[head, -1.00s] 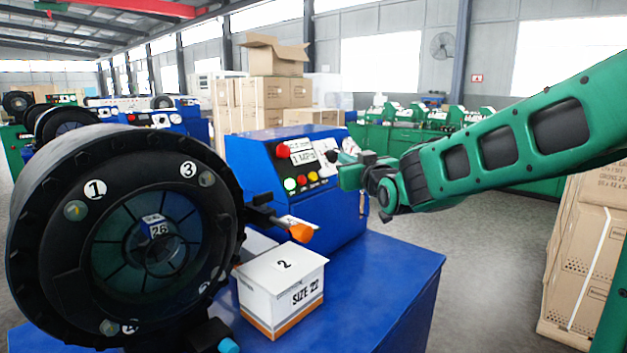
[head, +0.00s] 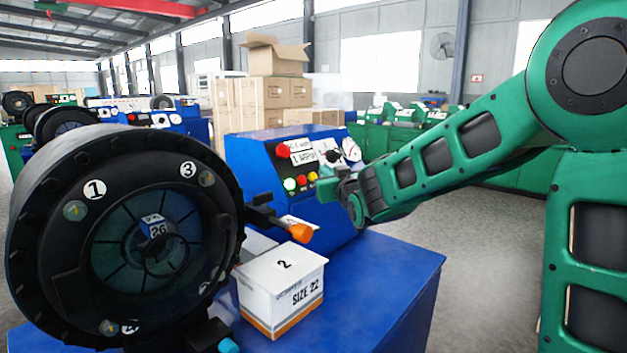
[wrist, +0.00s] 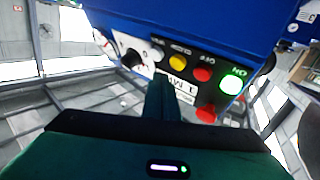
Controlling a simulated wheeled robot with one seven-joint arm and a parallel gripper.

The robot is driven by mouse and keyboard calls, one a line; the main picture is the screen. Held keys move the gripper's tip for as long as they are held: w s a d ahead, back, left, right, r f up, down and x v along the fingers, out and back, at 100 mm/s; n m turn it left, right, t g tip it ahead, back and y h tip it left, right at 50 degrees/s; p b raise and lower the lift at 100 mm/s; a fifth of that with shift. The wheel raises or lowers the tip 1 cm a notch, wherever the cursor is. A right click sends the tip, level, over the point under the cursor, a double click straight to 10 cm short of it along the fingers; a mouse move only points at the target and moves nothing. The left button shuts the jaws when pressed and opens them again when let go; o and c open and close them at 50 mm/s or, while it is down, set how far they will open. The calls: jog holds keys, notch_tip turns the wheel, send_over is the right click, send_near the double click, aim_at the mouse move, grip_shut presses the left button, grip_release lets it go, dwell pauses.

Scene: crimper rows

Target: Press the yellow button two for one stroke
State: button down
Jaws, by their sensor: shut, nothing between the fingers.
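The yellow button (head: 312,176) sits in a row on the sloped front of the blue control box (head: 262,168), right of a green and a red button. In the wrist view, turned upside down, the yellow button (wrist: 179,62) lies between a red button (wrist: 204,74) and a pale one (wrist: 157,53). Its label is too blurred to read. My gripper (head: 326,187) is shut and empty, just right of the yellow button in the head view. In the wrist view its fingertips (wrist: 160,78) are below and left of the button, seemingly apart from it.
A lit green button (wrist: 231,85) and a red mushroom knob (head: 283,151) are on the same panel, with a dial (wrist: 132,58) beside the row. A white box (head: 281,293) marked 2 stands on the blue table (head: 385,275), beside the big black crimper head (head: 60,265).

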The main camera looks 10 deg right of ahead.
jog(key=shift+w+a+f, duration=0.3)
jog(key=shift+w+a, duration=0.05)
jog(key=shift+w, duration=0.05)
jog(key=shift+w, duration=0.1)
dwell(1.8)
jog(key=shift+w+a+f, duration=0.1)
jog(key=shift+a+f, duration=0.05)
jog(key=shift+w+a+f, duration=0.25)
jog(key=shift+w, duration=0.05)
dwell(1.0)
dwell(0.4)
jog(key=shift+s+d+r, duration=0.4)
jog(key=shift+s+r, duration=0.1)
jog(key=shift+s, duration=0.1)
jog(key=s+d+r, duration=0.2)
jog(key=s, duration=0.1)
jog(key=shift+s+d+r, duration=0.15)
jog(key=shift+d+r, duration=0.1)
jog(key=shift+r, duration=0.1)
